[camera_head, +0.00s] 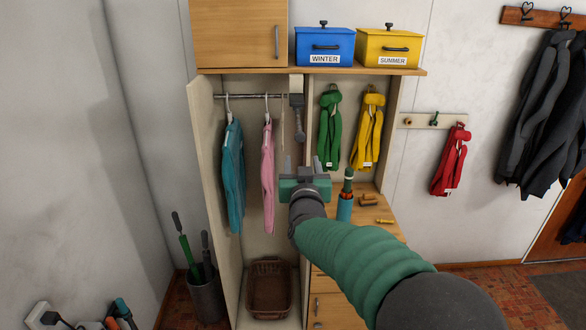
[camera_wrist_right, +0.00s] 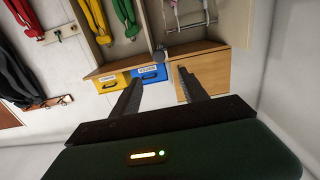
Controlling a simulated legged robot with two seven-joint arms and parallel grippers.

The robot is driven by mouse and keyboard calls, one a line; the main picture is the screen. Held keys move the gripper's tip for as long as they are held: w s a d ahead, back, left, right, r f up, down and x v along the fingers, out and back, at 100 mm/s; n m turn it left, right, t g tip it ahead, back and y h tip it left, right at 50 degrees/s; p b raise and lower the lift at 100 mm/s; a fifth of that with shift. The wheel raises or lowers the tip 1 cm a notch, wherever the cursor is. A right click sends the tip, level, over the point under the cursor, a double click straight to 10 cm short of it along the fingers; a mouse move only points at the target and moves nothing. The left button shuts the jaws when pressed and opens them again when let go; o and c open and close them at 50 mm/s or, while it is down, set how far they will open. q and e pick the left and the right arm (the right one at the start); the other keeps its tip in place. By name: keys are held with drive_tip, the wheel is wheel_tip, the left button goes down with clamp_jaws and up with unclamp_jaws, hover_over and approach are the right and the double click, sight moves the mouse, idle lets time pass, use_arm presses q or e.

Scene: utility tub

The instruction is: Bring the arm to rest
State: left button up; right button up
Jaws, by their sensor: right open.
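My right arm comes in from the lower right of the head view in a green sleeve. Its gripper (camera_head: 307,165) is raised in front of the open wardrobe, open and with nothing between its fingers. In the right wrist view, the two dark fingers of this gripper (camera_wrist_right: 160,76) stand apart and empty. That view is upside down, with the blue and yellow boxes and a wooden door beyond the fingers. My left gripper is not in view.
The wardrobe holds a teal garment (camera_head: 232,175), a pink garment (camera_head: 268,178) and a wicker basket (camera_head: 269,288). A blue bottle (camera_head: 345,205) stands on the wooden counter (camera_head: 381,234) at right. The blue box (camera_head: 324,47) and yellow box (camera_head: 387,47) sit on the shelf above.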

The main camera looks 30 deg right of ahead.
drive_tip(key=s+a+f+n+g+y+b, duration=0.2)
drive_tip(key=s+a+f+y+b, duration=0.3)
drive_tip(key=f, duration=0.8)
drive_tip(key=a+f+n+g+y+b, duration=0.25)
drive_tip(key=a+f, duration=0.45)
drive_tip(key=f, duration=0.6)
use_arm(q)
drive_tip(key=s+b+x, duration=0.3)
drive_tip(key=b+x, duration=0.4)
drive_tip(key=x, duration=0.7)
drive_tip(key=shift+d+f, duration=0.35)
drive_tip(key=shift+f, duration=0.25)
use_arm(e)
drive_tip(key=s+a+f+g, duration=0.2)
drive_tip(key=s+f+g, duration=0.2)
drive_tip(key=s+f, duration=0.6)
drive_tip(key=s+a+f+n+g+y, duration=0.1)
drive_tip(key=s+a+f+g, duration=0.2)
drive_tip(key=s+f, duration=0.8)
drive_tip(key=shift+a+g, duration=0.35)
drive_tip(key=shift+g, duration=0.4)
